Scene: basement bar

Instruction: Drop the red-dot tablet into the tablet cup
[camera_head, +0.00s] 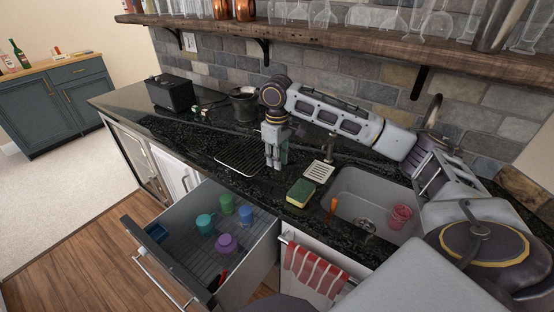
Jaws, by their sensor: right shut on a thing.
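My right gripper (274,163) points down above the counter, near the dark ribbed drying area and behind the open drawer. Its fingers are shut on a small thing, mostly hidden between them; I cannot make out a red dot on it. A small blue open compartment (157,232) sits in the front left corner of the pulled-out drawer (200,272); I cannot tell for certain whether it is the tablet cup. The gripper is well apart from it, up and to the right. My left gripper is not in view.
Teal (205,223), green, blue and purple (226,243) cups stand in the drawer. A sponge (300,192) and a white slotted dish (319,171) lie beside the sink (345,210), which holds a pink cup (400,216). A black box (172,92) and small items stand on the counter's left. A shelf hangs above.

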